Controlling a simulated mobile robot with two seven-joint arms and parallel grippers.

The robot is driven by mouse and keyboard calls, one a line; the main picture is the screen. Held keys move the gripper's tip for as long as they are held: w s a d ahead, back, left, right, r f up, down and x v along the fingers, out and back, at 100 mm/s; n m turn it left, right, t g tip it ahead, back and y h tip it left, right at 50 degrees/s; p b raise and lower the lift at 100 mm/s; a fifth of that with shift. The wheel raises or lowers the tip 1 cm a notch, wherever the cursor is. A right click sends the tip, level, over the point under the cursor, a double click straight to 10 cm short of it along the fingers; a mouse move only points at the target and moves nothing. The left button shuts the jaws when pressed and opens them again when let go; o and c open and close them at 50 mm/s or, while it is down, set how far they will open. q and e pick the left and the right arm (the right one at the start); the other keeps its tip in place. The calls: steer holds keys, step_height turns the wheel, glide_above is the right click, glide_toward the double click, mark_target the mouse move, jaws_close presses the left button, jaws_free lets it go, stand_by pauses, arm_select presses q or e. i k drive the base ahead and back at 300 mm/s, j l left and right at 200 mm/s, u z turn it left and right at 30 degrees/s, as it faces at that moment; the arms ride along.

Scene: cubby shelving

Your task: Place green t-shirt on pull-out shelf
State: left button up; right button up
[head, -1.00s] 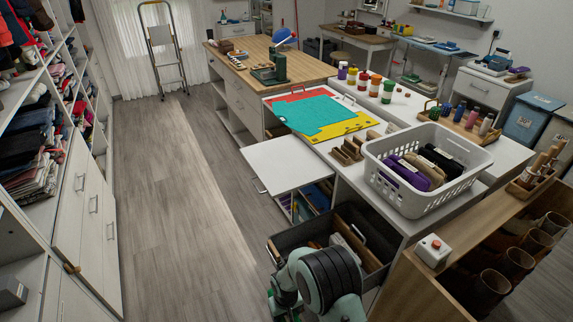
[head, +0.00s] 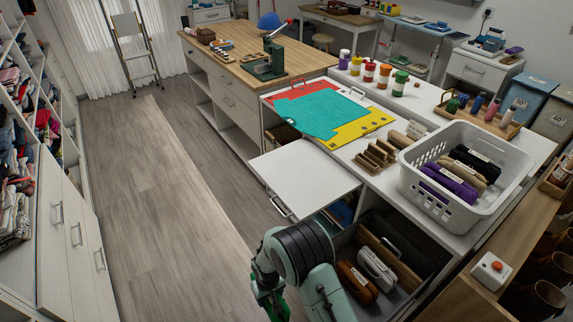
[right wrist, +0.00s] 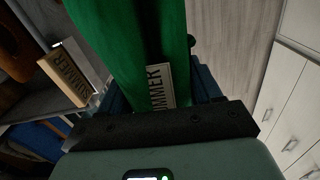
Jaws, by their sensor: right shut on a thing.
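The green t-shirt (right wrist: 130,45) fills the upper middle of the right wrist view, rolled or folded, with a pale label reading "…MMER". My right gripper (right wrist: 155,100) is shut on it; the fingers are mostly hidden behind the cloth. In the head view my right gripper (head: 270,295) is at the bottom centre, below and in front of the pull-out shelf, partly hidden by my arm. The pull-out shelf (head: 303,178) is a white, bare board sticking out from the counter over the aisle. My left gripper does not show.
An open dark drawer (head: 405,290) with brown and grey rolls lies right of my arm. A white basket (head: 480,212) of rolled clothes stands on the counter. A wooden shelf unit (head: 470,290) is at the right. The floor aisle (head: 150,200) is clear.

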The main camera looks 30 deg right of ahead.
mark_target(306, 171)
steer(key=i+j, duration=0.15)
steer(key=i, duration=0.25)
steer(key=i+j, duration=0.15)
steer(key=i, duration=0.25)
steer(key=i+j, duration=0.15)
steer(key=i, duration=0.3)
steer(key=i+j+z, duration=0.6)
steer(key=i, duration=0.15)
